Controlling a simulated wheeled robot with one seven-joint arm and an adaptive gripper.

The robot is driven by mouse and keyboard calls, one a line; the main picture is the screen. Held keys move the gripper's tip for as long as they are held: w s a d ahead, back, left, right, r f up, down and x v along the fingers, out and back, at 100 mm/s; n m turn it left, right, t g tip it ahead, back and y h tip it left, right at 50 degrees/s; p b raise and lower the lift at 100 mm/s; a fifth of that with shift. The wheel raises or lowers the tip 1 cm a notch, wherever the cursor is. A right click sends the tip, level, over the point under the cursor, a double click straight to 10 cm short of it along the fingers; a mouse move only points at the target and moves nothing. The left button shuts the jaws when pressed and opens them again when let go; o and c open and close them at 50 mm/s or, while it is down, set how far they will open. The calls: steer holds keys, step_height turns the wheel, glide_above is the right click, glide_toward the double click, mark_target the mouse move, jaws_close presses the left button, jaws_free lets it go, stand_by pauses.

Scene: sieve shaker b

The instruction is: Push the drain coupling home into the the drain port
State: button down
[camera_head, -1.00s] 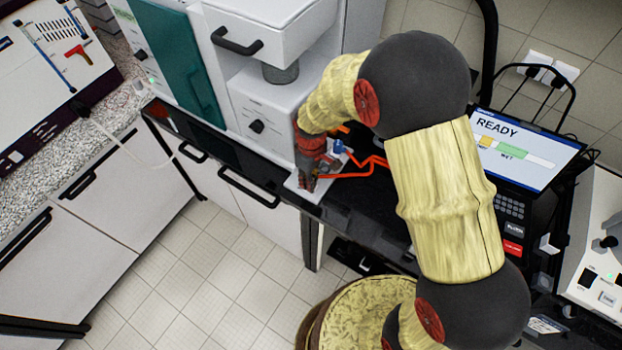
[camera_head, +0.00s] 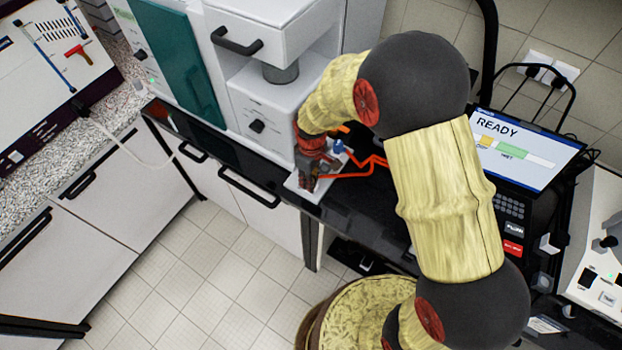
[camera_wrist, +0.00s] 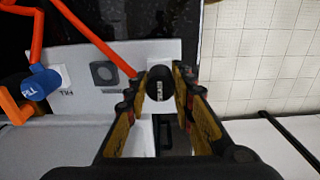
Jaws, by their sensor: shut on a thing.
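In the wrist view, my gripper (camera_wrist: 166,86) has its fingers on both sides of a dark round piece with a small white label (camera_wrist: 159,90), apparently the drain coupling. It is over the edge of a white plate (camera_wrist: 122,52). An orange hose (camera_wrist: 85,28) runs to the left finger; its end is hidden there. A dark square fitting with a round hole (camera_wrist: 104,74) sits on the plate to the left, apart from the gripper. I cannot see how deep the held piece sits or the port beneath it. In the head view my gripper (camera_head: 308,178) is low at the plate.
A blue labelled fitting (camera_wrist: 40,84) with orange hose stands at the plate's left; it also shows in the head view (camera_head: 338,146). A screen reading READY (camera_head: 525,148) is at the right. Tiled floor lies in front.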

steer(key=shift+f, duration=0.35)
steer(key=c, duration=1.5)
jaws_free()
steer(key=shift+o, duration=0.2)
steer(key=shift+r, duration=0.1)
step_height(320, 180, up, 12)
